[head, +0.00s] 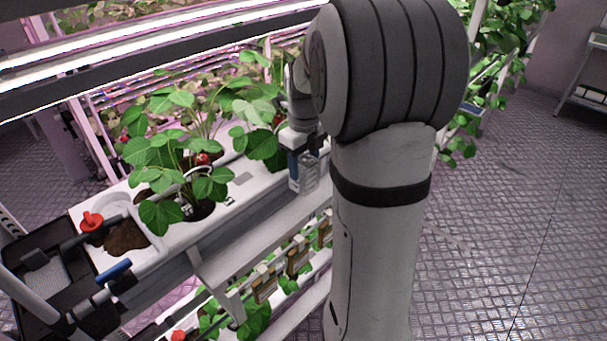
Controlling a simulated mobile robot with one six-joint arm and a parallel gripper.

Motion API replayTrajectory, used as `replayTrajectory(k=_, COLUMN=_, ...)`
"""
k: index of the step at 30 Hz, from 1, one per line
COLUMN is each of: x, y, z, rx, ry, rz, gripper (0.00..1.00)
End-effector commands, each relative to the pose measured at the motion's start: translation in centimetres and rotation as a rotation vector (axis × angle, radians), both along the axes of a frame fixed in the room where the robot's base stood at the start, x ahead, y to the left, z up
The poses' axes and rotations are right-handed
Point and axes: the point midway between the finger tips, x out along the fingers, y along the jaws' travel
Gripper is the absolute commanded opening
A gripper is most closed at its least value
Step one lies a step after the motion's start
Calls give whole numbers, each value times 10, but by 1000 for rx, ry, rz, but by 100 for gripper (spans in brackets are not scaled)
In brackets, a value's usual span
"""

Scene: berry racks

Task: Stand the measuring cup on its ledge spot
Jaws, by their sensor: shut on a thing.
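My gripper (303,158) is at the front edge of the white planting trough, right of the strawberry plants. It is shut on the measuring cup (309,178), a small clear vessel with faint markings that looks upright. My arm's large links stand just right of it and hide part of that area. The light ledge (222,262) runs along the trough's front, below the cup. I cannot tell whether the cup's base touches anything.
Strawberry plants (170,150) with red berries fill the trough. A red-topped item (91,221) and dark soil (126,238) lie at its left end. A black tray (30,262) is at far left. Several small clips (298,257) hang below the ledge. Lit bars cross above.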

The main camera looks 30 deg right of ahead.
Motion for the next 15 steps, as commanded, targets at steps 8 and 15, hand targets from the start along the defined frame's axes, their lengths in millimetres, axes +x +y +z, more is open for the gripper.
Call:
replayTrajectory(k=8, x=10, y=4, z=-23, rx=0, ry=2, rz=0, gripper=24)
replayTrajectory(k=15, x=10, y=4, z=-55, rx=1, ry=4, rz=1, gripper=24)
